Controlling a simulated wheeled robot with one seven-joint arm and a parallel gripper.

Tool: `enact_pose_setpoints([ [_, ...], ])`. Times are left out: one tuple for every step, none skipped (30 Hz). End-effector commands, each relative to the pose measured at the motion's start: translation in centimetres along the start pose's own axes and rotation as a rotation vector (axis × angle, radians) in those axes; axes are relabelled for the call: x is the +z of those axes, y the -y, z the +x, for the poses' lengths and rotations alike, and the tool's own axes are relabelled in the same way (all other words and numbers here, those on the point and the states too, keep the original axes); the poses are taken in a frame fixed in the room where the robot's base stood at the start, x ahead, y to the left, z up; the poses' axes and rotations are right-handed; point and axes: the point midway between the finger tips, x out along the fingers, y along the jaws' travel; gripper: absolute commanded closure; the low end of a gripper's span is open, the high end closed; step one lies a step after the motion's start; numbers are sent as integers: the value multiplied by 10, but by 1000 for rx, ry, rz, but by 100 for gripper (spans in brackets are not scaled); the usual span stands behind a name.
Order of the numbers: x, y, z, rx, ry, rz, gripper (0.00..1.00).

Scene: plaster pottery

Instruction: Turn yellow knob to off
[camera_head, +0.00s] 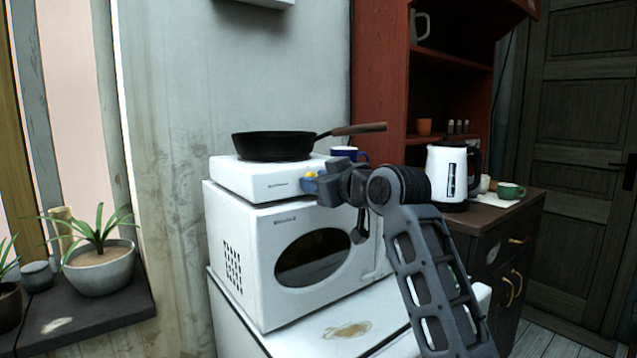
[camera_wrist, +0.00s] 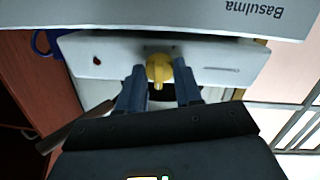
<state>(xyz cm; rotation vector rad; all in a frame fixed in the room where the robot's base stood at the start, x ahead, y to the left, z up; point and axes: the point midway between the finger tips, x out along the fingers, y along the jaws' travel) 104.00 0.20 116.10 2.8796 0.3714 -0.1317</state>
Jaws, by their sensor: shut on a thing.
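The yellow knob (camera_head: 311,174) is on the front of a white hot plate (camera_head: 262,179) that sits on top of a white microwave (camera_head: 255,235). In the wrist view the knob (camera_wrist: 159,70) shows between the two blue-grey fingers of my gripper (camera_wrist: 159,88). My gripper (camera_head: 318,184) is shut on the knob at the hot plate's front, right of its middle. The knob's pointer extends toward my gripper's palm in the wrist view. Most of the knob is hidden by the fingers in the head view. I cannot read any setting marks around it.
A black frying pan (camera_head: 273,146) with a wooden handle stands on the hot plate. A blue mug (camera_head: 349,154) is behind my gripper. A white kettle (camera_head: 448,176) and green cup (camera_head: 510,190) stand on the dark counter at right. Potted plants (camera_head: 100,262) are at left.

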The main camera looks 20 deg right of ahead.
Motion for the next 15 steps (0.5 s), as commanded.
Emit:
enact_pose_setpoints([
  [1, 0, 0, 0, 1, -1, 96],
  [1, 0, 0, 0, 1, -1, 96],
  [1, 0, 0, 0, 1, -1, 96],
  [1, 0, 0, 0, 1, -1, 96],
  [1, 0, 0, 0, 1, -1, 96],
  [1, 0, 0, 0, 1, -1, 96],
  [1, 0, 0, 0, 1, -1, 96],
  [1, 0, 0, 1, 1, -1, 64],
  [0, 0, 0, 0, 1, 0, 61],
  [0, 0, 0, 0, 1, 0, 58],
  [0, 0, 0, 0, 1, 0, 55],
  [0, 0, 0, 0, 1, 0, 51],
  [0, 0, 0, 0, 1, 0, 48],
  [0, 0, 0, 0, 1, 0, 45],
  [0, 0, 0, 0, 1, 0, 42],
])
